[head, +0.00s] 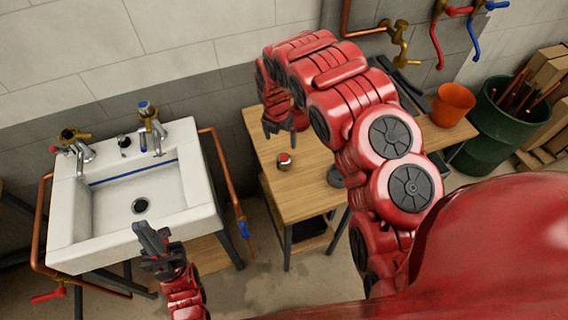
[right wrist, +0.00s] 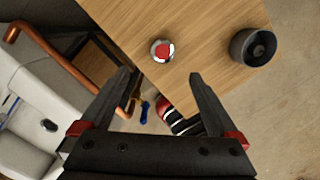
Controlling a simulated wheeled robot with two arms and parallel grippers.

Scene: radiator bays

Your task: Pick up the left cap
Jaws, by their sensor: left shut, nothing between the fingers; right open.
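A small round cap with a red and white top and a silvery side (head: 284,161) stands on the wooden table, near its left edge. It also shows in the right wrist view (right wrist: 162,51), just beyond and between the fingertips. My right gripper (head: 279,130) is open and empty above the table, pointing down, apart from the cap; its fingers also show in the right wrist view (right wrist: 162,76). My left gripper (head: 147,238) is shut and empty in front of the sink's front edge.
A dark round cup-like part (right wrist: 253,46) stands on the table to the right of the cap. The white sink (head: 205,190) with brass-topped taps (head: 148,112) is at the left, beside a copper pipe (head: 222,170). An orange pot (head: 453,104) stands at the table's far right.

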